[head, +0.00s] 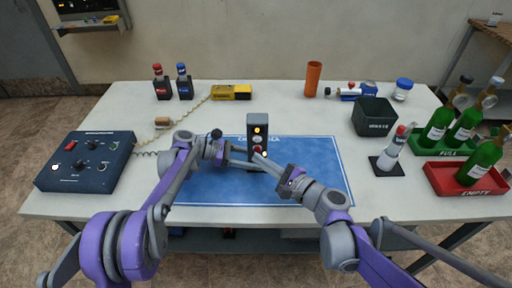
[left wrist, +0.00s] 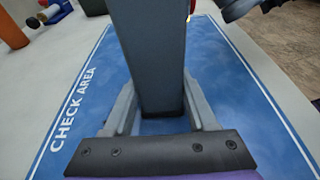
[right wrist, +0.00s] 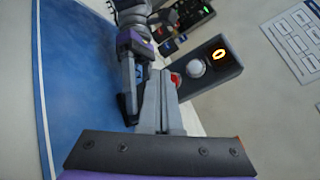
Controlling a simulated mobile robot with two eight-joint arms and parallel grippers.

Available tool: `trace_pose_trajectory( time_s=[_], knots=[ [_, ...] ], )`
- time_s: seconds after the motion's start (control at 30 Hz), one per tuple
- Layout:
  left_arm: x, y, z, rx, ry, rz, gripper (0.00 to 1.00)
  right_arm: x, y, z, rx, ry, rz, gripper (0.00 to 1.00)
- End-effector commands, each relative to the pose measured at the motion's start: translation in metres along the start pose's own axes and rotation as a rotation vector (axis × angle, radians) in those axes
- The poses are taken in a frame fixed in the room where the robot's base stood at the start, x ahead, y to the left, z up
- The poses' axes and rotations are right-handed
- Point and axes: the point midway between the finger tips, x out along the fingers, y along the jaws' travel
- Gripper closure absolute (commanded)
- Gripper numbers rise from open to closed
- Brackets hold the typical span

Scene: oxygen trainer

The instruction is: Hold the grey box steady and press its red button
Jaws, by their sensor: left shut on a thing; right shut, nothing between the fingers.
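The grey box (head: 257,122) stands upright on the blue check-area mat (head: 310,185). Its front has a lit yellow symbol at the top, a pale round knob below it and the red button (right wrist: 176,79) lowest. My left gripper (left wrist: 160,105) is shut on the grey box, with one finger on each side of its lower part. My right gripper (right wrist: 163,78) is shut and empty, its fingertips at the red button. I cannot tell whether they touch it. In the head view the fingertips partly cover the button.
A dark blue control panel (head: 85,160) with a coiled cord stands at the left. A dark bin (head: 374,116), a white bottle on a black base (head: 391,150) and green bottles in green and red trays (head: 465,180) stand at the right. The mat's front is clear.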

Motion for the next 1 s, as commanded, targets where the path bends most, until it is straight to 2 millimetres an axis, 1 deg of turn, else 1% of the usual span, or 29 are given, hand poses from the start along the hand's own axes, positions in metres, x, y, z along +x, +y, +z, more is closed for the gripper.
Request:
trace_pose_trajectory(
  time_s=[0.33, 0.63, 1.0],
  knots=[
    [0.0001, 0.0000, -0.0002, 0.000, 0.000, 0.000, 0.74, 0.0001, -0.0001, -0.0001, 0.000, 0.000, 0.000, 1.00],
    [0.0001, -0.0001, -0.0002, 0.000, 0.000, 0.000, 0.74, 0.0060, -0.0044, -0.0045, 0.000, 0.000, 0.000, 1.00],
    [0.0001, 0.0000, -0.0002, 0.000, 0.000, 0.000, 0.74, 0.0066, -0.0047, -0.0049, 0.000, 0.000, 0.000, 1.00]
  ],
)
